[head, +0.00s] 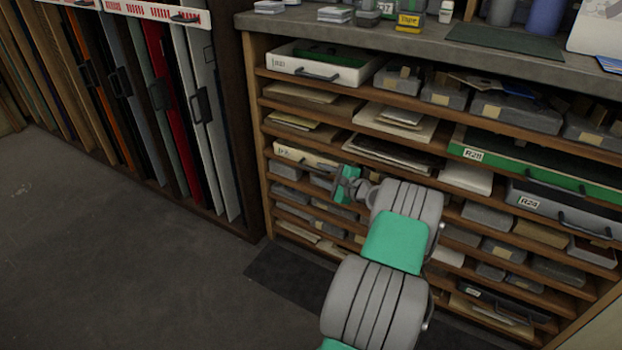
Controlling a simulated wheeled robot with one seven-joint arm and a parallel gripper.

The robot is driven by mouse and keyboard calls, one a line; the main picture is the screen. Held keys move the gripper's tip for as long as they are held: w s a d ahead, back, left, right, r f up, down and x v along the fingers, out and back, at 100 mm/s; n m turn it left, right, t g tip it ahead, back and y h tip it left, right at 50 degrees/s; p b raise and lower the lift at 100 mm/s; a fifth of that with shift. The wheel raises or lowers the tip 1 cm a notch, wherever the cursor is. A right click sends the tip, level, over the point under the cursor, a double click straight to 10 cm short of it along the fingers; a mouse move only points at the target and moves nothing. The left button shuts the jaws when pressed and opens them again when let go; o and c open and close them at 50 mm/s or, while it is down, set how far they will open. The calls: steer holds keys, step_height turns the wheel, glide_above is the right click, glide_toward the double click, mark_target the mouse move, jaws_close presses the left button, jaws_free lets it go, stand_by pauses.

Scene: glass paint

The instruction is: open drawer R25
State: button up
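A cream drawer front (296,154) sits in the left column of the shelf unit, at mid height. Its label is too small to read for sure, and I cannot tell if it is R25. My gripper (343,184), with green parts, is at the right end of this drawer and hides part of it. I cannot tell if it touches the drawer or its handle. The fingers are too small and turned away to show whether they are open or shut. A dark drawer (508,303) at the lower right also has a label I cannot read.
A white drawer (318,68) is at the upper left of the unit. Framed panels (130,100) stand at the left. The floor (110,260) in front is clear.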

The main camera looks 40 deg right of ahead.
mark_target(314, 170)
steer(key=b+x, duration=0.1)
steer(key=x, duration=0.4)
steer(key=shift+w+a+f, duration=0.1)
steer(key=shift+w, duration=0.05)
steer(key=shift+c, duration=0.2)
jaws_close()
stand_by(1.0)
